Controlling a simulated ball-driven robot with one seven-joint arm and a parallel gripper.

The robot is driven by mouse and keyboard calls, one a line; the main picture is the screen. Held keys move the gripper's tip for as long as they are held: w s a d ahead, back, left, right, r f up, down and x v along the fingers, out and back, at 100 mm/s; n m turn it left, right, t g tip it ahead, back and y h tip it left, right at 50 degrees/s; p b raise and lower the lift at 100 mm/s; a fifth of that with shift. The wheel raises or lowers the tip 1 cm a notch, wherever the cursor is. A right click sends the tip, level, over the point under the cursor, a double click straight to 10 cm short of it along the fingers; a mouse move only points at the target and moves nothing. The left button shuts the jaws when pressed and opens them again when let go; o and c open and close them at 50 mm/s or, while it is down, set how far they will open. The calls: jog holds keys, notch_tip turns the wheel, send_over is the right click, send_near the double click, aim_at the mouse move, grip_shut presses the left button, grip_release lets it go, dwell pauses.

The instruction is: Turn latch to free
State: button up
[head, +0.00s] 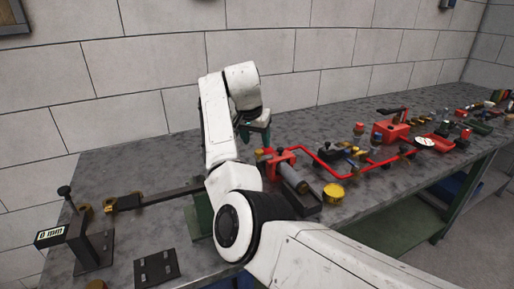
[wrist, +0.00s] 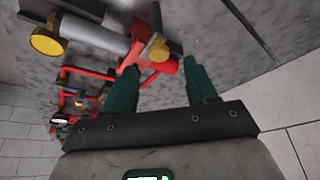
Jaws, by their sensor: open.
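No part is clearly marked as the latch, so I cannot tell which one it is. My gripper (wrist: 162,66) is open, with two green fingers spread and nothing between them. Just beyond the fingers in the wrist view is a red fitting (wrist: 130,55) with a brass knob (wrist: 158,48). The red fitting shows in the head view (head: 283,157) on the bench, joined to a grey cylinder (head: 296,178). In the head view my gripper (head: 258,128) is above and behind this fitting, partly hidden by my arm, and appears apart from it.
Red piping (head: 340,172) and a red box (head: 390,131) stand farther right. A dark bar (head: 155,198) and a stand with a "0 mm" display (head: 50,235) are at left. The bench's back-left area is clear.

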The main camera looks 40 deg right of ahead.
aim_at(259, 151)
jog(key=shift+x, duration=2.3)
jog(key=shift+s, duration=0.1)
jog(key=c, duration=1.1)
